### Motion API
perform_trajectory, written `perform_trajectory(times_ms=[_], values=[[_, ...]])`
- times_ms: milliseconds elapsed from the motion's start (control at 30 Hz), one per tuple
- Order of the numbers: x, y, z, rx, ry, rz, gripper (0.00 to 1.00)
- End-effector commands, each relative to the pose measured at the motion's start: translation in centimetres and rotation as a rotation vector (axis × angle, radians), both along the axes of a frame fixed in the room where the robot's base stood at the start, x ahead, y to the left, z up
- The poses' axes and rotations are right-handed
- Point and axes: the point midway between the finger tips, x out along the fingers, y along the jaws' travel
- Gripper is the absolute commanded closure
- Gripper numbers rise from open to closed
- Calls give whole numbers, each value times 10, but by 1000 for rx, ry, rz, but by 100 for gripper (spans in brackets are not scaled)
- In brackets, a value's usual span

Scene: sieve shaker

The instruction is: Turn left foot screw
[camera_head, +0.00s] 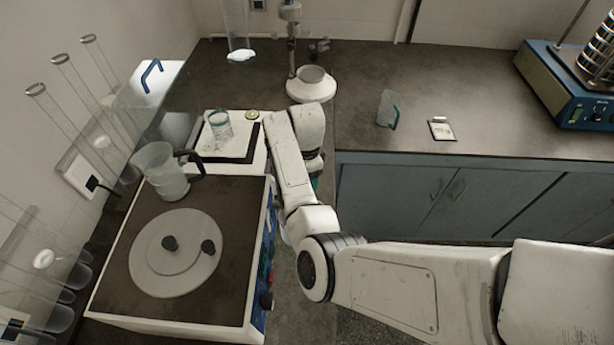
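A balance (195,150) with a black-edged white plate stands in the back left part of the counter, with a beaker (219,125) on its plate. A small round green piece (253,114) sits at its back right corner; it looks like a bubble level. I cannot make out any foot screw on the balance; its right side is partly behind my arm. My arm reaches in from the right and bends up beside the balance. My gripper is hidden behind my own arm links, so its fingers do not show.
A large device with a round lid (178,252) and side knobs stands front left. Tall glass tubes line the left wall. A white stand (311,88), a clear cup (388,109) and a blue sieve shaker (570,90) stand farther back. The back counter is mostly clear.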

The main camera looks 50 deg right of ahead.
Motion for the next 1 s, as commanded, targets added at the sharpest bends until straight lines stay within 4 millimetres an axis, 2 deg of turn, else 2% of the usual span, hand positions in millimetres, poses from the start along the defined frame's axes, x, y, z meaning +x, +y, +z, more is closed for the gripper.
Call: perform_trajectory(times_ms=[400, 533, 700, 1000], values=[[1, 0, 73, -1, -4, 0, 39], [1, 0, 91, -2, -4, 0, 39], [0, 0, 101, 0, -1, 0, 39], [0, 0, 103, 0, 0, 1, 39]])
